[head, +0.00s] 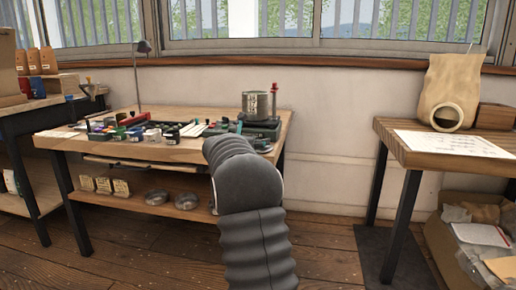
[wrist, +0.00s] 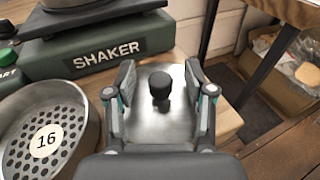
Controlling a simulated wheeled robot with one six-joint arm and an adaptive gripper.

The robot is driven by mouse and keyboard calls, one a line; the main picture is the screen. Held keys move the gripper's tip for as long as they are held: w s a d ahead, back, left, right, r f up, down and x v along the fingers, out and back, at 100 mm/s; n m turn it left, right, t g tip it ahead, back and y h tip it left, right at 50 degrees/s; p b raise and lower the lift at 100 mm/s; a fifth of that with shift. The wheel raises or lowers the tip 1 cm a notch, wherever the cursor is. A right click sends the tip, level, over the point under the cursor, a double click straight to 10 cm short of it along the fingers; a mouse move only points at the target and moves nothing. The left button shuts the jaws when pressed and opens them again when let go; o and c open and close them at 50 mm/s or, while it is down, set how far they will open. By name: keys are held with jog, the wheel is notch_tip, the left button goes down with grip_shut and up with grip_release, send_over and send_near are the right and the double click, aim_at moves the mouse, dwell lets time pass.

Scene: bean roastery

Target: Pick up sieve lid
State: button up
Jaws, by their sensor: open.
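The sieve lid (wrist: 172,128) is a shiny round metal disc with a black knob (wrist: 161,88) in its middle. In the wrist view it lies on the wooden bench top near the bench's edge. My gripper (wrist: 160,77) is open above the lid, with one finger on each side of the knob and a gap on both sides. The near part of the lid is hidden by the gripper.
The green shaker base (wrist: 122,43) stands just behind the lid; it also shows in the head view (head: 262,128). A perforated sieve marked 16 (wrist: 48,138) sits to the left. Several small items crowd the bench (head: 183,152). Another table (head: 398,153) stands right, beyond a floor gap.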

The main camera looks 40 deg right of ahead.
jog(key=shift+c, duration=0.3)
grip_shut()
jog(key=shift+r, duration=0.1)
